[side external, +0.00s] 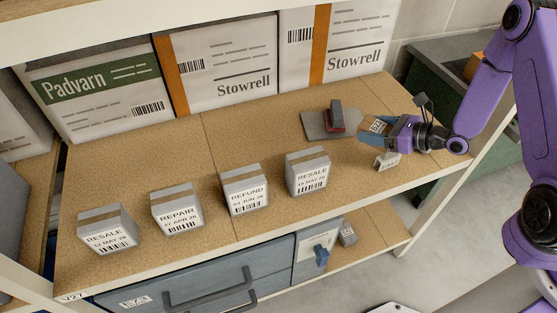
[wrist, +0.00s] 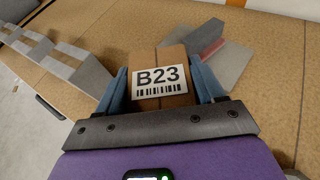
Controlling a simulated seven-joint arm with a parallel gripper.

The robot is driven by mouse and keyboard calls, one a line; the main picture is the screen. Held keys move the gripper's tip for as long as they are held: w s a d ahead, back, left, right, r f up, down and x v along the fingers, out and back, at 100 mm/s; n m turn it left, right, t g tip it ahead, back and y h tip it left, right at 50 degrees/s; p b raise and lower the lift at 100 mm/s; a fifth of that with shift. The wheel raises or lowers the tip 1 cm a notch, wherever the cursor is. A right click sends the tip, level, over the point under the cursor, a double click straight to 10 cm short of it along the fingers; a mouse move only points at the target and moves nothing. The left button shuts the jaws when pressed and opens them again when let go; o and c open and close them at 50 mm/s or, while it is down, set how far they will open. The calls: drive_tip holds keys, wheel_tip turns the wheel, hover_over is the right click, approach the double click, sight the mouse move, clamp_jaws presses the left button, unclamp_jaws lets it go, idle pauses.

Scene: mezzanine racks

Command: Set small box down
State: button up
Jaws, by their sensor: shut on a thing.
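The small brown cardboard box (wrist: 172,55) carries a white B23 label with a barcode. It sits between the two blue fingers of my gripper (wrist: 160,84) in the wrist view. In the side external view my gripper (side external: 376,131) is at the right part of the shelf top, shut on the same small box (side external: 376,115). The fingers hide parts of the box's sides. I cannot tell whether its underside touches the shelf.
A grey flat plate with a dark red and grey block (side external: 337,118) lies just left of the box. A small white card (side external: 387,161) stands near the front edge. Several grey labelled boxes (side external: 308,172) line the front. Large cartons (side external: 222,65) stand behind.

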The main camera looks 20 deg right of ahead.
drive_tip(key=w+a+f+n+g+y, duration=0.1)
drive_tip(key=w+a+f+n+y, duration=0.1)
drive_tip(key=a, duration=0.5)
wheel_tip(320, 180, up, 2)
drive_tip(key=r+n+g+y, duration=0.1)
drive_tip(key=n+g+y, duration=0.3)
drive_tip(key=n+g, duration=0.55)
hover_over(276, 162)
drive_tip(key=shift+g, duration=0.45)
drive_tip(key=shift+f, duration=5.15)
drive_tip(key=shift+f, duration=0.1)
drive_tip(key=o, duration=1.1)
drive_tip(key=shift+c, duration=0.2)
